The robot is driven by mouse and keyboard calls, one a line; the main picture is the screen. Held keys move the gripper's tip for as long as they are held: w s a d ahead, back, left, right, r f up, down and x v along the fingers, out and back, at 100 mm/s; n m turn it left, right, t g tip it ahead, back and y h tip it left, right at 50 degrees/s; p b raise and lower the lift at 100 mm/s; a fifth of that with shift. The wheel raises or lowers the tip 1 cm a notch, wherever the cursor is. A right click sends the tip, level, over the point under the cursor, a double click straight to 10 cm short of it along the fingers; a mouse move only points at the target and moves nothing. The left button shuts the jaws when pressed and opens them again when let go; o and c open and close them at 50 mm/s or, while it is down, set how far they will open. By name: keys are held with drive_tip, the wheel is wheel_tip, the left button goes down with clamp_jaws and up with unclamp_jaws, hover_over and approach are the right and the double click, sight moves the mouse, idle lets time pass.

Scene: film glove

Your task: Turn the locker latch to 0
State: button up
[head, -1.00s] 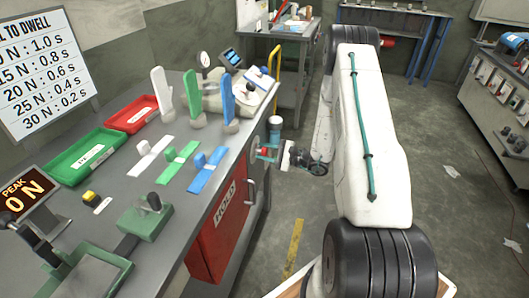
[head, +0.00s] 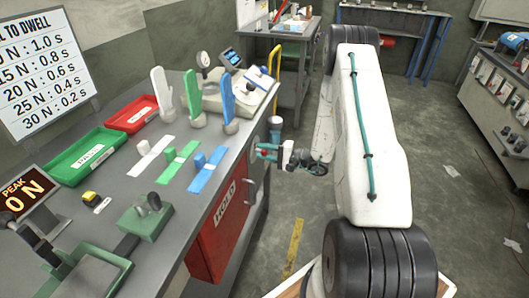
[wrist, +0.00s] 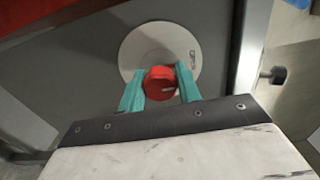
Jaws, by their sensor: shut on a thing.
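The locker latch is a red round knob (wrist: 160,83) on a pale disc (wrist: 182,42) set on a grey panel, seen in the wrist view. Small dark marks show at the right of the disc, too small to read. My gripper (wrist: 160,88) has one teal finger on each side of the red knob and is shut on it. In the head view, my gripper (head: 267,152) is at the bench's right end, with a bit of red between its fingers. The red HOLD locker front (head: 222,225) is below the bench top.
The grey bench (head: 225,160) carries a green tray (head: 85,158), a red tray (head: 130,114) and upright white, green and blue glove forms (head: 194,98). A yellow rail (head: 275,62) stands behind my gripper. Floor right of the bench is open around my arm.

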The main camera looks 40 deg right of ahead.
idle(0.3)
drive_tip(key=o, duration=1)
drive_tip(key=shift+c, duration=0.2)
drive_tip(key=v, duration=0.7)
drive_tip(key=shift+s+d, duration=0.25)
drive_tip(key=shift+s, duration=0.1)
